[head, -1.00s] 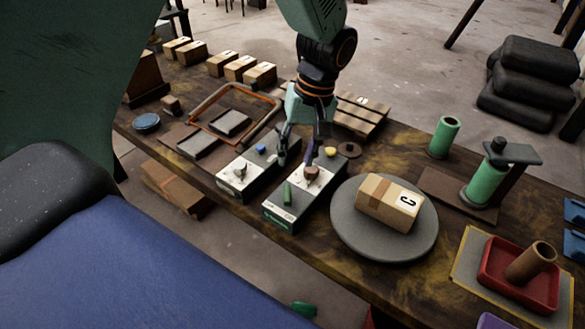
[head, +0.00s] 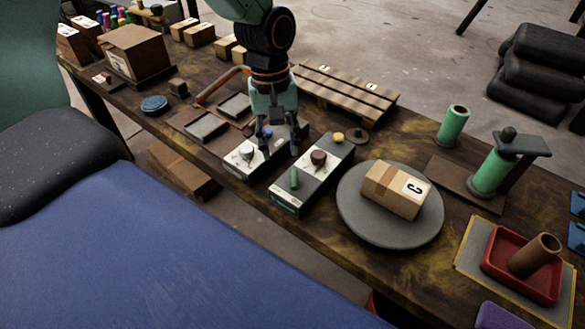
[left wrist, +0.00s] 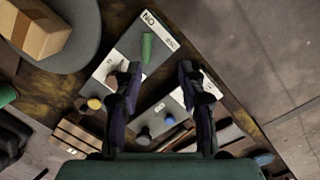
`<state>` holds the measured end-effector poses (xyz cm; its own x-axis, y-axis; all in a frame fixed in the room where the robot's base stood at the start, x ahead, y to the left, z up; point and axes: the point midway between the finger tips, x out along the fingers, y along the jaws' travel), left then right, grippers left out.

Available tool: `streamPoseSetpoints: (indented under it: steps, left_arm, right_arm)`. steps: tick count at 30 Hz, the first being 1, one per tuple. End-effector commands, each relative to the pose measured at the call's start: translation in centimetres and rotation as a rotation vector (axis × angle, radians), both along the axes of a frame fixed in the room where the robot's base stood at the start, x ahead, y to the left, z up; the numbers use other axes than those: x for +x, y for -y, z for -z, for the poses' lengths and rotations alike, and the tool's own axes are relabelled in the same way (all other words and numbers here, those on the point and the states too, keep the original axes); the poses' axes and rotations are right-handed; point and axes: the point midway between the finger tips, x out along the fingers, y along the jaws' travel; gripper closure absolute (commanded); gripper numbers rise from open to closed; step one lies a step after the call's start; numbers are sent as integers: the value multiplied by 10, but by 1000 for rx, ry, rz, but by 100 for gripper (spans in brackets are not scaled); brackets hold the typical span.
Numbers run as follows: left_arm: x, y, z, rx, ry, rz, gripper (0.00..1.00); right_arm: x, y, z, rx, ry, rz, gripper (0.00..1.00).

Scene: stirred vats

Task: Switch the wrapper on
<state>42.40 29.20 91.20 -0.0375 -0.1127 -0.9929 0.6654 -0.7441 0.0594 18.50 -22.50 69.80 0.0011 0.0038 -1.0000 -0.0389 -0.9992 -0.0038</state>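A carton marked C (head: 395,190) sits on the turntable. My left gripper (head: 280,150) is open and empty over the gap between the boxes. In the left wrist view the green peg (left wrist: 147,47) shows between and beyond its fingers (left wrist: 160,70). My right gripper is out of view.
Green rolls (head: 453,125) stand at the right, one on a stand. A red tray (head: 515,275) holds a brown tube. A wooden pallet (head: 345,95) lies behind the boxes, and an orange frame and several cartons are to the left.

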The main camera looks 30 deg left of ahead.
Motion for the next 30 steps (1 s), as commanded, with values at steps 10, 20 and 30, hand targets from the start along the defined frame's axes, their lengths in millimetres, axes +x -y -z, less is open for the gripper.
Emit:
streamPoseSetpoints:
  steps: [10,20,30]
  left_arm:
    - [2,8,18,-49,164,132,60]
    - [7,15,64,-47,163,132,60]
    - [11,20,92,-48,166,130,60]
  right_arm:
    - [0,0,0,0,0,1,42]
    - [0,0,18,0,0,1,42]
    - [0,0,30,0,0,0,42]
